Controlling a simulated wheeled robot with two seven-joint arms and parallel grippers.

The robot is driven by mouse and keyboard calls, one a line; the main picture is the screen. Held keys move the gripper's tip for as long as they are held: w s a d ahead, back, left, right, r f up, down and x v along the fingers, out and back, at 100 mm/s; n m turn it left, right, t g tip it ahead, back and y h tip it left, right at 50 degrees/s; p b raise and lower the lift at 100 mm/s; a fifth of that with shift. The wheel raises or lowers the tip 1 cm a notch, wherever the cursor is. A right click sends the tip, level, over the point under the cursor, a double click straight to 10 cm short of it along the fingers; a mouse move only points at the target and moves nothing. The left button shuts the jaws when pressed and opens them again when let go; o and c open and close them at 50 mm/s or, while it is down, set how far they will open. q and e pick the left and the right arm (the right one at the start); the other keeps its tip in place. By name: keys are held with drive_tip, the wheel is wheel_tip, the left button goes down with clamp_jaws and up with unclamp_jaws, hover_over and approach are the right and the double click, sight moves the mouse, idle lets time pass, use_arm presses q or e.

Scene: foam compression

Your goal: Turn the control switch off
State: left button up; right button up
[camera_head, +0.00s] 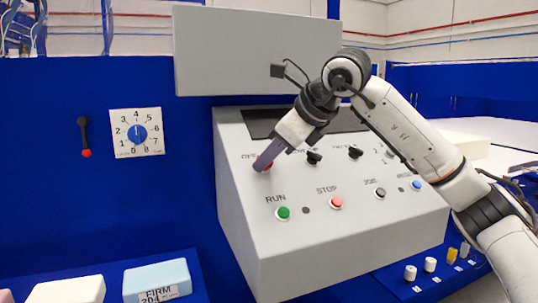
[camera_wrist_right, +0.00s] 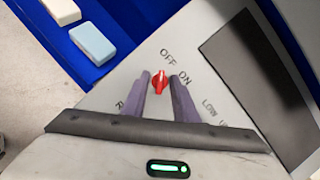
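The red control switch (camera_head: 266,164) sits at the upper left of the sloped grey control panel (camera_head: 350,225). In the right wrist view the red switch (camera_wrist_right: 160,82) lies beside the printed words OFF and ON. Its white pointer mark is too small to read with certainty. My right gripper (camera_head: 263,163) reaches down to the switch from the upper right and partly hides it and its label. In the right wrist view its two purple fingers (camera_wrist_right: 160,79) stand on either side of the switch, with small gaps showing. My left gripper is in neither view.
A black rotary knob (camera_head: 313,158) is just right of the switch. A green RUN button (camera_head: 283,213) and a red STOP button (camera_head: 337,202) are below. A grey box (camera_head: 255,50) hangs above the panel. Foam blocks (camera_head: 157,281) lie at lower left.

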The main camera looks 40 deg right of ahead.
drive_tip(key=v, duration=1)
drive_tip(key=shift+s, duration=0.2)
idle(0.4)
